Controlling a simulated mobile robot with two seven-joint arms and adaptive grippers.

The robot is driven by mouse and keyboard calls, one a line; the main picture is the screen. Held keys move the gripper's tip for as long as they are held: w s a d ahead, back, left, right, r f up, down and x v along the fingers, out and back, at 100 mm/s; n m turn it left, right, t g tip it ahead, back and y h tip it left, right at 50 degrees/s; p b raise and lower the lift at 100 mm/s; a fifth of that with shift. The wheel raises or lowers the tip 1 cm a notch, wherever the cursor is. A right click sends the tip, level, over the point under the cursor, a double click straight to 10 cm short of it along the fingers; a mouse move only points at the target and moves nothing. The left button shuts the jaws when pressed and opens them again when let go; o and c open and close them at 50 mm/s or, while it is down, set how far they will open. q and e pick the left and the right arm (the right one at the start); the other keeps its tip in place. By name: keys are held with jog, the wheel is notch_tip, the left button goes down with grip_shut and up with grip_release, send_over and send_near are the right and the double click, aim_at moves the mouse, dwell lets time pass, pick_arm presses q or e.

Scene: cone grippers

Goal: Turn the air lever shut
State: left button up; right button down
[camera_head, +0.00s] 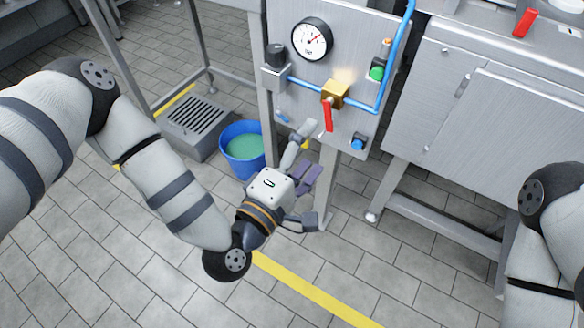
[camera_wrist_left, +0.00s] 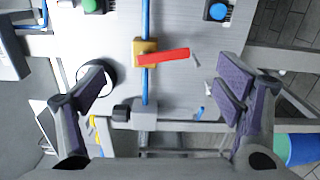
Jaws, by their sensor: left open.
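The air lever (camera_head: 328,115) is a red bar on a brass valve body (camera_head: 335,94) in the blue pipe, on a grey upright panel. In the head view the lever hangs down, crosswise to the pipe. In the left wrist view the lever (camera_wrist_left: 163,56) lies across the pipe, beyond the fingertips and between them. My left gripper (camera_head: 310,173) is open and empty, below the lever and apart from it; its two spread fingers also show in the wrist view (camera_wrist_left: 163,88). My right gripper is out of view.
A round gauge (camera_head: 312,39), a green button (camera_head: 377,69) and a blue button (camera_head: 358,143) sit on the panel around the valve. A blue bucket (camera_head: 243,149) stands on the floor left of the panel. A steel cabinet (camera_head: 500,130) stands to the right.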

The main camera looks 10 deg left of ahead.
pick_arm(q)
jog(key=shift+p+v, duration=0.65)
jog(key=shift+v, duration=2.15)
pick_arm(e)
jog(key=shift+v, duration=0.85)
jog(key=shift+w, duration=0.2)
